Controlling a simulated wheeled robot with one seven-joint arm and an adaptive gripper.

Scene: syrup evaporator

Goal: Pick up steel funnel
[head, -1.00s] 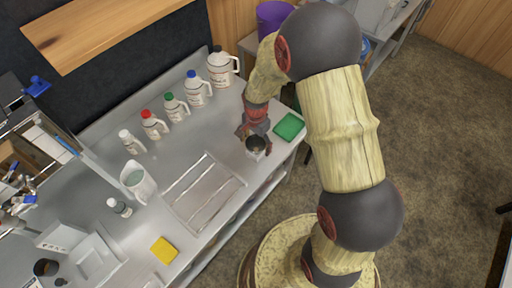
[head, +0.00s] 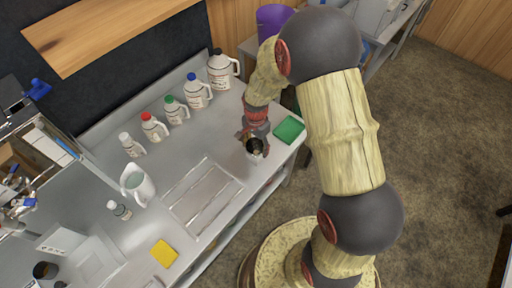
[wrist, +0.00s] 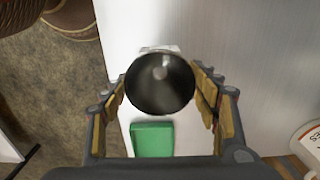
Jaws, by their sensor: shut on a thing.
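The steel funnel (wrist: 160,84) is a dark, shiny round cone in the wrist view, seen from above into its mouth, between the fingers of my gripper (wrist: 160,98). In the head view the funnel (head: 254,146) shows as a small dark-mouthed shape at my gripper (head: 248,136), over the right part of the steel counter. My gripper is shut on the funnel. A small pale thing shows just behind the funnel in the wrist view; what it is, I cannot tell.
A green sponge or cloth (head: 289,129) lies right of my gripper, near the counter (head: 150,205) edge. Several jugs and bottles line the back, including a blue-capped jug (head: 197,92). A white pitcher (head: 138,186) and yellow sponge (head: 164,253) stand left. A recessed drain panel (head: 203,195) lies in between.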

